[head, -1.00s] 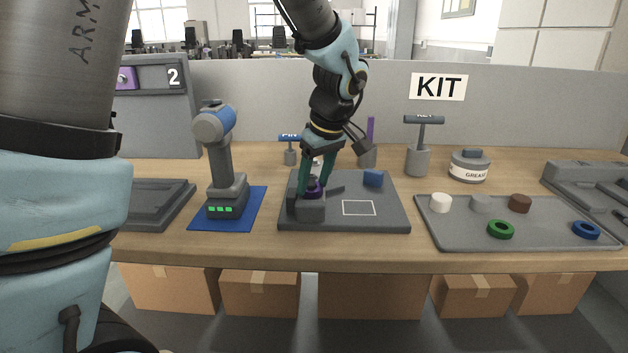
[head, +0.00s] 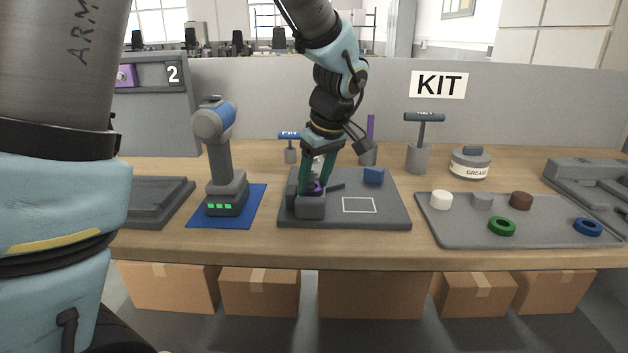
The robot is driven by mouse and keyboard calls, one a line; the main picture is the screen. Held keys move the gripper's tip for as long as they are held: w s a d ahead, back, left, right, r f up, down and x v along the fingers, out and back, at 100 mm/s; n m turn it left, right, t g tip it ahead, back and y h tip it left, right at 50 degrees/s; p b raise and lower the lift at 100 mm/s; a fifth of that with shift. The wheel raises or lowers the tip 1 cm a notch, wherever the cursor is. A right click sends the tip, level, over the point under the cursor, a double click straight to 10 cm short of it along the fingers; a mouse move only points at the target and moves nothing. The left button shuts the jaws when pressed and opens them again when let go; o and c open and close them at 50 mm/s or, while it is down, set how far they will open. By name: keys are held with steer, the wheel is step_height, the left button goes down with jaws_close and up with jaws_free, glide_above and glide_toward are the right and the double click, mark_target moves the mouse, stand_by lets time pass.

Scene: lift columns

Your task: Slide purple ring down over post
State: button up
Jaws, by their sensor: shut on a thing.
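The purple ring (head: 316,188) is small and partly hidden between the green fingers of my gripper (head: 315,187). My gripper points down and is shut on the ring, low over the grey block (head: 310,208) on the left part of the grey fixture plate (head: 385,215). The post is hidden by the fingers and the ring, so I cannot tell how far the ring is down around it.
A blue block (head: 374,175) sits on the plate's back right. A cordless driver (head: 220,160) stands on a blue mat (head: 258,195) to the left. A kit tray (head: 460,232) on the right holds a green ring (head: 502,226), a blue ring (head: 588,227) and several caps.

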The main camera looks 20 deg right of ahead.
steer(key=o, duration=1.6)
steer(key=shift+c, duration=0.2)
steer(key=shift+r, duration=0.1)
steer(key=shift+r+p, duration=0.55)
steer(key=shift+r, duration=0.2)
steer(key=shift+r, duration=0.2)
steer(key=shift+r+p, duration=1.7)
steer(key=shift+r, duration=0.8)
